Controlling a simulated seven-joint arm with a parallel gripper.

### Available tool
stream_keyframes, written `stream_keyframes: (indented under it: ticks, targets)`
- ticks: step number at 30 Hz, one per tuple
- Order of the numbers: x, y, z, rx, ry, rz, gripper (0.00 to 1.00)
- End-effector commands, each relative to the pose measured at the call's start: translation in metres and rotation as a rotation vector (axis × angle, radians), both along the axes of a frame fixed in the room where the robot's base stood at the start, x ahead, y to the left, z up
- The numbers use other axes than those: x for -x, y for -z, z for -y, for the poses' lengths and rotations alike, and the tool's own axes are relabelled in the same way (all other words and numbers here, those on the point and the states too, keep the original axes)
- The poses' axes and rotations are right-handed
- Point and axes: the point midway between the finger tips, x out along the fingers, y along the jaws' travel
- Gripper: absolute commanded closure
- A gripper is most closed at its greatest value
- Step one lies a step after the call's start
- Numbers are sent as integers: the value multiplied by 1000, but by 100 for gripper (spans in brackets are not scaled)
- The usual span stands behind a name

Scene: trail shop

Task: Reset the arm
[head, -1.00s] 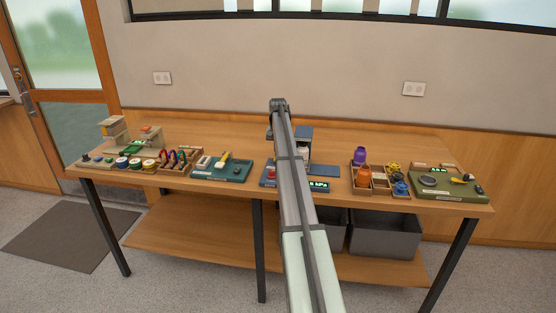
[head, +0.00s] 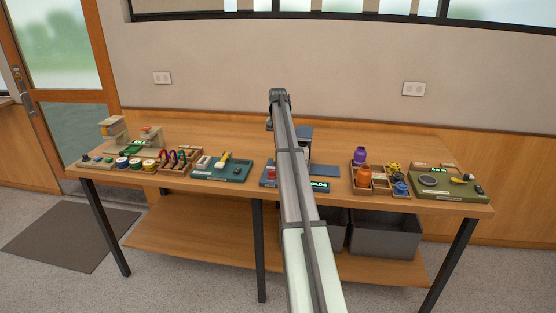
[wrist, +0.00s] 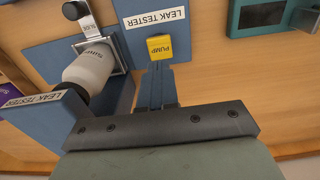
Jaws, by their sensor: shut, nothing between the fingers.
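My gripper (wrist: 158,72) is shut and empty in the wrist view. Its narrow fingers point at the yellow PUMP button (wrist: 159,47) of the blue leak tester (wrist: 200,28); I cannot tell whether they touch it. A whitish bottle (wrist: 88,68) sits in the tester, left of the fingers. In the head view my arm runs up the middle and hides the gripper and much of the leak tester (head: 325,171). The tester's green display (head: 319,185) is partly covered; its visible letters look like the end of "HOLDS".
On the wooden table (head: 400,147), a teal tray (head: 238,173) and a rack with coloured rings (head: 182,161) stand left. A wooden divided box (head: 381,184) with coloured bottles and a green station (head: 450,189) stand right. The table's back strip is mostly clear.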

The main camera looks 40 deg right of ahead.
Motion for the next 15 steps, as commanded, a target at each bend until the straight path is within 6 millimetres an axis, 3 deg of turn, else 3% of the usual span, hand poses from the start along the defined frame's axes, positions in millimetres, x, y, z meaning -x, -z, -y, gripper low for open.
stream_keyframes:
  ticks: [4,15]
  targets:
    - [0,-10,0,0,0,0,100]
    - [0,-11,0,-1,0,-1,100]
